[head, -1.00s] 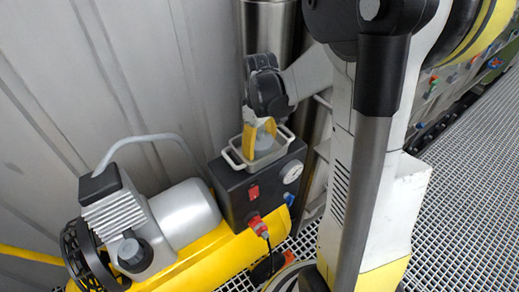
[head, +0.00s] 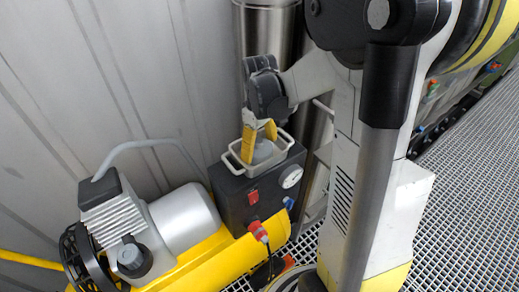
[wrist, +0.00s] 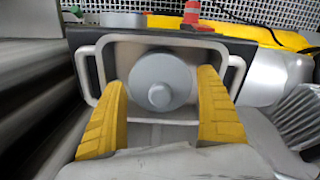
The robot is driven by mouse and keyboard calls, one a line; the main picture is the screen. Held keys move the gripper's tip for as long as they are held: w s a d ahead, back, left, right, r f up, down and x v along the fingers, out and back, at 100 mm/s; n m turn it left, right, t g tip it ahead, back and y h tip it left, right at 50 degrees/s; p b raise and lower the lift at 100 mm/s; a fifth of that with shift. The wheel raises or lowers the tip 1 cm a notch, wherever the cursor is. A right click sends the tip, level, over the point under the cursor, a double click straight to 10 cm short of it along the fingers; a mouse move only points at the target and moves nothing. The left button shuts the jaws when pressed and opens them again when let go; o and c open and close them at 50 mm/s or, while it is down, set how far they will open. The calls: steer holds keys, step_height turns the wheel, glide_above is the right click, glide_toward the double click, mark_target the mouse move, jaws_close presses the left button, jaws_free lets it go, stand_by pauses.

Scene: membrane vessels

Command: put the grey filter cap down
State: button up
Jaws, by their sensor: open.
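The grey filter cap (wrist: 160,82) is a round disc with a small knob at its centre. It lies in a pale tray with two side handles (wrist: 236,72), on top of a dark box. In the head view the cap (head: 263,151) shows between my yellow fingers. My gripper (wrist: 162,108) is open, with one finger on each side of the cap and a gap visible beside it. In the head view my gripper (head: 260,135) points down into the tray (head: 238,166). Whether the fingertips touch the tray floor cannot be told.
The dark box (head: 232,200) has a red switch, a gauge (head: 291,178) and a red connector (head: 259,231). It stands on a yellow compressor tank (head: 215,262) with a silver motor (head: 186,222) at left. A steel cylinder (head: 265,40) rises behind. A grey wall closes the left.

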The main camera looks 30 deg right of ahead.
mark_target(259, 142)
step_height(259, 142, up, 10)
steer(key=p, duration=0.3)
steer(key=shift+s+a+r, duration=0.1)
steer(key=shift+a+r, duration=0.1)
steer(key=shift+r, duration=0.05)
steer(key=s+a+r+m+t, duration=0.1)
steer(key=s+a+r+t, duration=0.1)
steer(key=s+a, duration=0.3)
steer(key=s+a+r+m+t, duration=0.2)
steer(key=s+a+t, duration=0.3)
steer(key=a, duration=0.3)
steer(key=shift+s+r, duration=0.2)
steer(key=shift+r, duration=0.5)
steer(key=shift+a, duration=0.15)
